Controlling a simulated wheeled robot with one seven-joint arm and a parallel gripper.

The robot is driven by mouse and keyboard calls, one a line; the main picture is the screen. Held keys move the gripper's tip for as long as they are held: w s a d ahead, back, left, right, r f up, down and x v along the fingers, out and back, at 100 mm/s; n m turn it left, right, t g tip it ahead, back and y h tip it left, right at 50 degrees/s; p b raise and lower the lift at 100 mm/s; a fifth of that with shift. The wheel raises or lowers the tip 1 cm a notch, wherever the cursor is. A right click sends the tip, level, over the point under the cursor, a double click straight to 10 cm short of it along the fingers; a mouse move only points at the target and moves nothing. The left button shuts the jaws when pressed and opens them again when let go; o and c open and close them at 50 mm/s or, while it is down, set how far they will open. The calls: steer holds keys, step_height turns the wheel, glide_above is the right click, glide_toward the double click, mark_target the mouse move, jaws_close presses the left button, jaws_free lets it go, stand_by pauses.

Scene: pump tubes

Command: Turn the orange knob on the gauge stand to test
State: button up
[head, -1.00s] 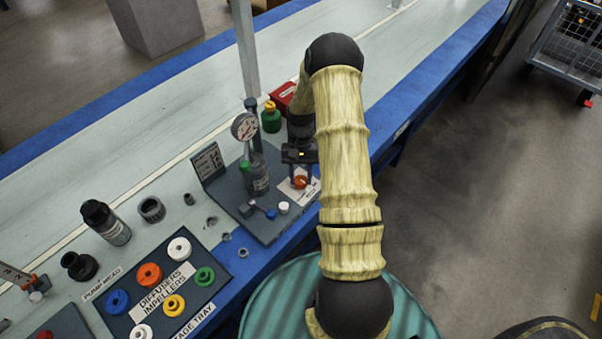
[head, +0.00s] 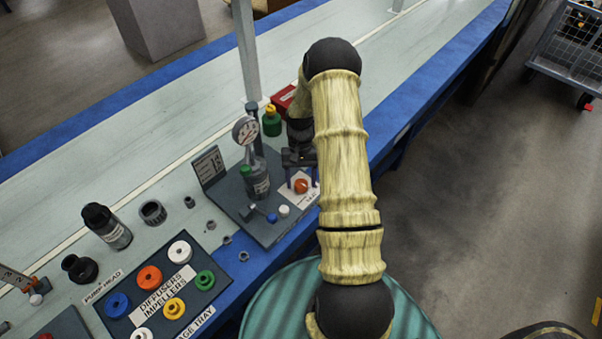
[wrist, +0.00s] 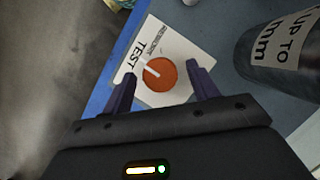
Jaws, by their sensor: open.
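The orange knob (head: 301,186) sits on a white label plate (wrist: 183,50) at the right end of the dark gauge stand (head: 272,232). In the wrist view the knob (wrist: 160,75) has a white pointer line toward its upper left, near the word TEST; the other word on the plate is hard to read. My gripper (wrist: 163,84) is open, its two dark fingers at the left and right of the knob, with gaps visible on both sides. In the head view my gripper (head: 301,176) is over the knob. I cannot tell the fingertips' exact height.
On the stand are a round gauge (head: 246,130), a grey bottle (head: 256,182), a small white knob (head: 284,211) and a blue-ended lever (head: 271,217). A green bottle (head: 271,122) and a red box (head: 284,98) are behind. A tray (head: 206,297) of coloured rings lies left.

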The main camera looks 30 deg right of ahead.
steer(key=v, duration=1.7)
steer(key=shift+w+r+p, duration=0.15)
steer(key=shift+p, duration=0.15)
